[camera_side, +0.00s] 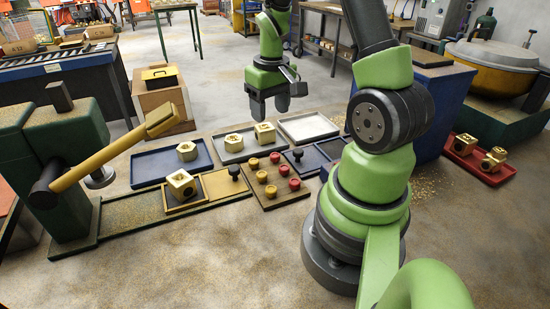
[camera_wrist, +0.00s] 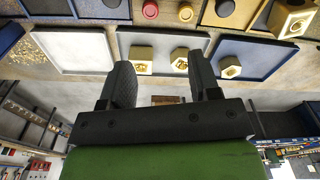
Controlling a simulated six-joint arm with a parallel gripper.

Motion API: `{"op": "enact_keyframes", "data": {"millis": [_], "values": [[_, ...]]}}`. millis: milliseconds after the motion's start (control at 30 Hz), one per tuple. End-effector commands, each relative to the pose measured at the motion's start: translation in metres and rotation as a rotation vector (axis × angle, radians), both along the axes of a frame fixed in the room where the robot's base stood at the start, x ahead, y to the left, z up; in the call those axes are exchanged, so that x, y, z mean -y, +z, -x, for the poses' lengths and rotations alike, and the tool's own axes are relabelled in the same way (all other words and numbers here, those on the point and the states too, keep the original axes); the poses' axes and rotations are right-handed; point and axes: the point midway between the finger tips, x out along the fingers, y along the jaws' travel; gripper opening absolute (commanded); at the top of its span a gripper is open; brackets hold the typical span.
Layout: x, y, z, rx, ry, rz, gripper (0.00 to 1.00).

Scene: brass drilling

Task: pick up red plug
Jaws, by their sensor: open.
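Several plugs sit upright in a brown board (camera_side: 283,200), with one row of red plugs and one row of brass-yellow plugs. The red plugs include a back one (camera_side: 275,158), a middle one (camera_side: 284,171) and a front one (camera_side: 294,184). A single red plug (camera_wrist: 150,9) shows at the top edge of the wrist view, beside a yellow plug (camera_wrist: 185,12). My gripper (camera_side: 270,108) is open and empty, raised above the trays behind the board. In the wrist view, its two dark fingers (camera_wrist: 163,85) stand apart with nothing between them.
A blue tray (camera_side: 145,176) and a grey tray (camera_side: 222,153) hold brass blocks. A pale tray (camera_side: 310,127) is empty. A black knob (camera_side: 234,171) stands left of the board. A press with a yellow lever (camera_side: 105,155) stands at left. A red tray (camera_side: 462,165) holds brass parts.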

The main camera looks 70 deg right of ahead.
Motion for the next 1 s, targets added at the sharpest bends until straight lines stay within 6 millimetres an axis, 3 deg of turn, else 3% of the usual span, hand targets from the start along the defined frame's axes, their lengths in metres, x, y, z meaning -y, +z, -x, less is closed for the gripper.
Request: {"op": "enact_keyframes", "data": {"millis": [33,200,400,667,1000], "values": [[0.006,-0.011,0.004,-0.022,-0.007,-0.013,0.57],[0.015,-0.031,0.010,-0.049,-0.008,-0.027,0.57],[0.014,-0.061,0.010,-0.050,-0.007,-0.029,0.57],[0.013,-0.082,0.009,-0.049,-0.006,-0.028,0.57],[0.012,-0.124,0.007,-0.048,-0.007,-0.027,0.57]]}}
